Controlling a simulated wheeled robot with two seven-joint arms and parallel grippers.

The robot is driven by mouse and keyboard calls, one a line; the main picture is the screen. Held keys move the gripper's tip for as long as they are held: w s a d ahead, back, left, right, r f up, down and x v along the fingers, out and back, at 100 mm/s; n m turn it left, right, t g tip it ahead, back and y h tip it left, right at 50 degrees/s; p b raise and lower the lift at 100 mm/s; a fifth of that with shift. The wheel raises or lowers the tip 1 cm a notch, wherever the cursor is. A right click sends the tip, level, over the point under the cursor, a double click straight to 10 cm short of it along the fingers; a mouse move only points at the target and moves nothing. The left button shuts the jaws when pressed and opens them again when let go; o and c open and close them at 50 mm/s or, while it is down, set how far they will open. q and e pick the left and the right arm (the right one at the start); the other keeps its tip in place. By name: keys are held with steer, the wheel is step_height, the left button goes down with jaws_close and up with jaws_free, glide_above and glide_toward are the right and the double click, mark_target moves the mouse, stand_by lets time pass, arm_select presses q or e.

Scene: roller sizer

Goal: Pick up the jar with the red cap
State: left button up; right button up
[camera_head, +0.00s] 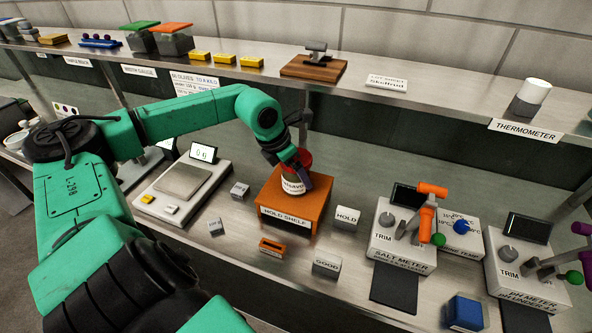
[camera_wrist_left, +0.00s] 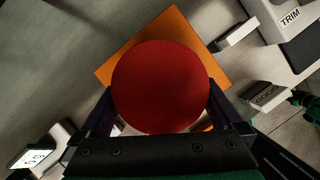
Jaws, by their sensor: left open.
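The jar (camera_head: 293,184) with the red cap (camera_head: 301,158) stands upright on the orange hold shelf (camera_head: 280,212) in the head view. In the left wrist view the round red cap (camera_wrist_left: 160,86) fills the middle, with the orange shelf (camera_wrist_left: 174,22) around it. My left gripper (camera_head: 296,178) is at the jar, reaching down from above. Its jaws are open, one finger on each side of the cap in the wrist view. The cap and gripper hide part of the jar. I cannot tell whether the fingers touch it. My right gripper is not seen.
A scale (camera_head: 183,181) stands left of the shelf. A salt meter (camera_head: 402,245) and pH meter (camera_head: 526,272) stand to the right. Small label blocks, such as HOLD (camera_head: 346,217) and GOOD (camera_head: 326,265), surround the orange shelf. A raised back shelf (camera_head: 420,102) runs behind.

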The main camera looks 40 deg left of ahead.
arm_select(q)
steer(key=shift+r, duration=0.1)
steer(key=c, duration=1.4)
